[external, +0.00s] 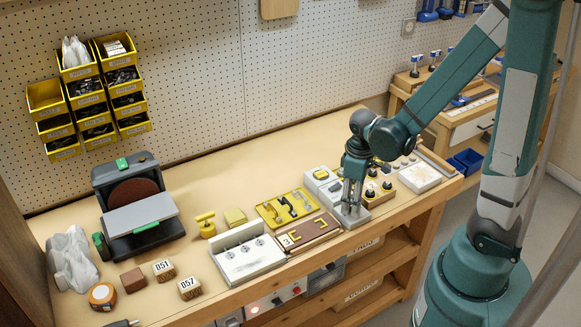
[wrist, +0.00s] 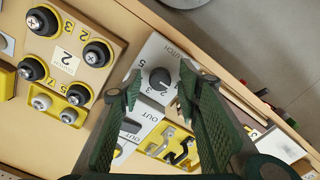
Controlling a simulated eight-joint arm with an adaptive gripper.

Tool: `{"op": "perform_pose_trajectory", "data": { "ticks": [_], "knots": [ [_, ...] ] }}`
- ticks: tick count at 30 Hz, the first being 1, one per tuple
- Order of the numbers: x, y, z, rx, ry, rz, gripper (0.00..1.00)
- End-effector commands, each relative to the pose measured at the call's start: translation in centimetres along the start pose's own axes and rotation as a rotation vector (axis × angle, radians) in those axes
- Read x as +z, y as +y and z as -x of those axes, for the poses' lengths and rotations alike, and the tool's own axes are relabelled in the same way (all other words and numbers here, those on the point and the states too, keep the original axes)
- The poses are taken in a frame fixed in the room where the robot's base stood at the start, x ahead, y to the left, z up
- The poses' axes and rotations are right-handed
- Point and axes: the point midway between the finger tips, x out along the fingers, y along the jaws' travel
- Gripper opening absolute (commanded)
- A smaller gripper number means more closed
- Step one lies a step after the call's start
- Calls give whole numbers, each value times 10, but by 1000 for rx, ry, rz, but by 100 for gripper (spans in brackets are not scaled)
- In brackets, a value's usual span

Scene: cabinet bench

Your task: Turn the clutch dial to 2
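The clutch dial (wrist: 160,79) is a dark round knob on a light grey plate (wrist: 157,47) with the word CLUTCH printed near its edge. A numeral 3 shows beside the knob. The knob's setting is too small to read. My gripper (wrist: 159,84) is open, with one finger to each side of the dial in the wrist view. I cannot tell whether the fingers touch it. In the external view my gripper (external: 351,208) points down over the grey plate (external: 352,217) near the bench's front edge, and hides the knob.
A wooden block with several dark knobs (wrist: 70,52) and a label 2 stands beside the plate. A yellow tray of metal parts (external: 287,208), a brown board (external: 308,233) and a white panel with dials (external: 247,256) lie to the left.

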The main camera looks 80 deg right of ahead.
Motion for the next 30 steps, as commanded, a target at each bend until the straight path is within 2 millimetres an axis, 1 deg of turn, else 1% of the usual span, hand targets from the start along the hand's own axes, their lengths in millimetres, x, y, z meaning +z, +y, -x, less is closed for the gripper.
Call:
{"op": "perform_pose_trajectory", "data": {
  "ticks": [12, 18, 30],
  "knots": [
    [0, 0, -2, 0, 0, 0, 34],
    [0, 0, -2, 0, 0, 0, 7],
    [0, 0, -3, 0, 0, -34, 7]
  ]
}}
